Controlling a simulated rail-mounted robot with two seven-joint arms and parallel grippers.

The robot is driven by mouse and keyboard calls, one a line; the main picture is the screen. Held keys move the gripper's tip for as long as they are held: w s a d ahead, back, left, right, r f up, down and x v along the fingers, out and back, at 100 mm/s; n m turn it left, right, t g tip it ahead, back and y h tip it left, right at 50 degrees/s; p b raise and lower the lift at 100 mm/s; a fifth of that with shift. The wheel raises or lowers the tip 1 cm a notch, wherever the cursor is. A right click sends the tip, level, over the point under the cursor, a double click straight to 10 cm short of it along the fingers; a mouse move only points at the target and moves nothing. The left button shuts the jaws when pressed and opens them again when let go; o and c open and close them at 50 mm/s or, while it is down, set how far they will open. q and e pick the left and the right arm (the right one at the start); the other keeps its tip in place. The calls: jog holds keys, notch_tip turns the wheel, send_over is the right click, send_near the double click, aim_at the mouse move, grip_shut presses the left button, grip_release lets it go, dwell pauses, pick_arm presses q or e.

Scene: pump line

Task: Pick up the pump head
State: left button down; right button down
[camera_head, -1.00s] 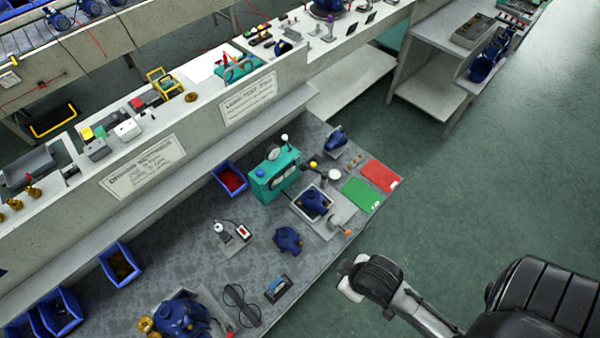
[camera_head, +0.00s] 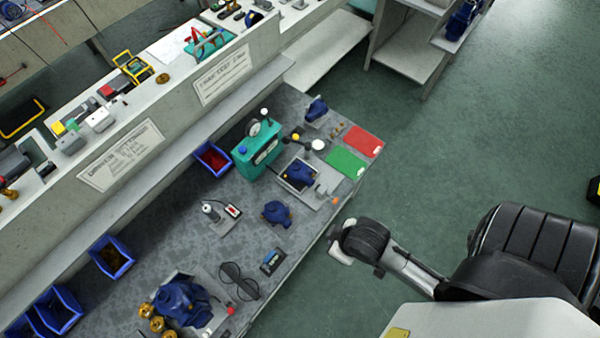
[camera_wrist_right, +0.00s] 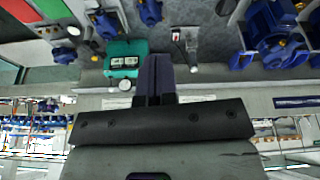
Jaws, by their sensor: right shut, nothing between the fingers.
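Several blue pump parts are on the grey bench, and I cannot tell for certain which is the pump head. One blue casting (camera_head: 277,212) lies bare on the bench middle. Another blue part (camera_head: 299,174) sits in a tray, and a third (camera_head: 316,108) stands at the far end. A larger blue pump body (camera_head: 180,300) is at the near end. My right gripper (camera_head: 340,255) appears over the floor, just off the bench's front edge, touching no part. In the right wrist view its dark fingers (camera_wrist_right: 153,80) are together and empty. My left gripper is not in view.
A teal tester box (camera_head: 260,148) stands behind the tray. Green (camera_head: 345,162) and red (camera_head: 362,141) mats lie at the bench's right end. A black ring-shaped item (camera_head: 238,280) lies near the front.

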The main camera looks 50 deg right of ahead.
jog(key=c, duration=1.9)
grip_release()
jog(key=o, duration=1.4)
jog(key=shift+w, duration=0.1)
